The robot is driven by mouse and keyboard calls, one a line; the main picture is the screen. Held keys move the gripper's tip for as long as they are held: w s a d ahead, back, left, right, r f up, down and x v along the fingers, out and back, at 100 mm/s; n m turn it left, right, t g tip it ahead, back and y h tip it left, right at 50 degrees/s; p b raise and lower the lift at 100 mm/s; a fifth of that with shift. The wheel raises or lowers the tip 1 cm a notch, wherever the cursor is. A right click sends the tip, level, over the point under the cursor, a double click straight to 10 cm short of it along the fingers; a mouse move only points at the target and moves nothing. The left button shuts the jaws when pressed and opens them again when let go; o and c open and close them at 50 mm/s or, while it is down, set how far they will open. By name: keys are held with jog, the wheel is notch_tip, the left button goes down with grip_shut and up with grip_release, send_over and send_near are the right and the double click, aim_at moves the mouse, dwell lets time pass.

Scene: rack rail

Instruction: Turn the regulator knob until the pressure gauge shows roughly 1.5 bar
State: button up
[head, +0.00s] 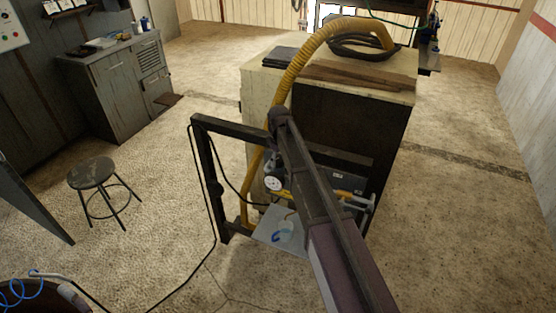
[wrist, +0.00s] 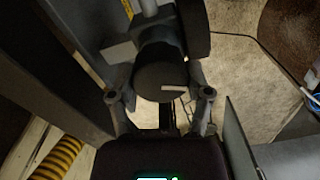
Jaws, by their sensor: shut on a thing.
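The regulator knob (wrist: 158,72) is a thick black cylinder with a short white mark on its front face, in the middle of the wrist view. My gripper (wrist: 161,94) has one finger on each side of it and is shut on it. The pressure gauge (head: 272,184) is a small white round dial left of my arm in the head view. Its needle is too small to read. In the head view my arm hides the knob and my gripper.
A dark frame (head: 205,165) and a yellow ribbed hose (head: 300,65) stand beside a large cabinet (head: 265,85). A light plate (head: 270,238) lies low in front. A round stool (head: 92,172) stands at left. The floor at right is clear.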

jog(key=shift+m, duration=0.4)
jog(key=m, duration=0.5)
jog(key=shift+d, duration=0.1)
jog(key=m, duration=0.6)
dwell(0.4)
jog(key=o, duration=1.1)
jog(key=shift+o, duration=0.2)
jog(key=shift+s, duration=0.1)
